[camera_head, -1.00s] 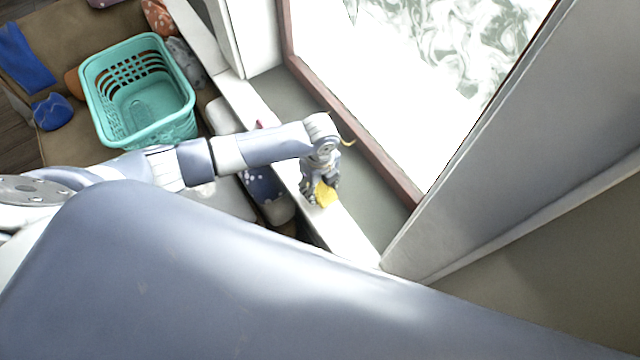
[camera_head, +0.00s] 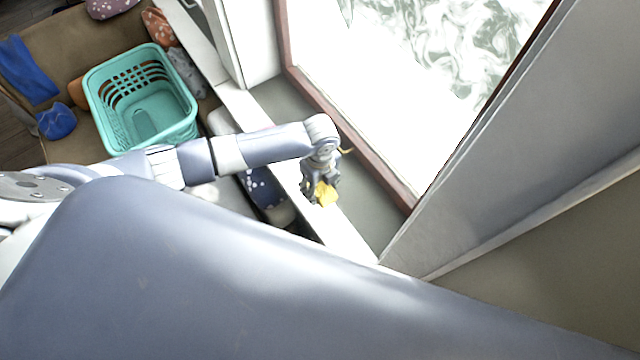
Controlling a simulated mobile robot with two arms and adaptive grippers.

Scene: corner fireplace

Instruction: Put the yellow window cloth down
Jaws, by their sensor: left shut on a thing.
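The yellow window cloth (camera_head: 326,193) is a small bright bunch at the tips of my left gripper (camera_head: 320,192). My left gripper points down and is shut on the cloth, over the white edge of the window sill (camera_head: 345,236). I cannot tell whether the cloth touches the sill. Part of the cloth is hidden by the fingers. My right gripper is not in view.
A window with a brown frame (camera_head: 352,138) stands just behind the gripper. A turquoise basket (camera_head: 150,140) sits on the brown seat at the left, near blue cloths (camera_head: 28,72) and several cushions. The grey sill (camera_head: 372,208) has bare room.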

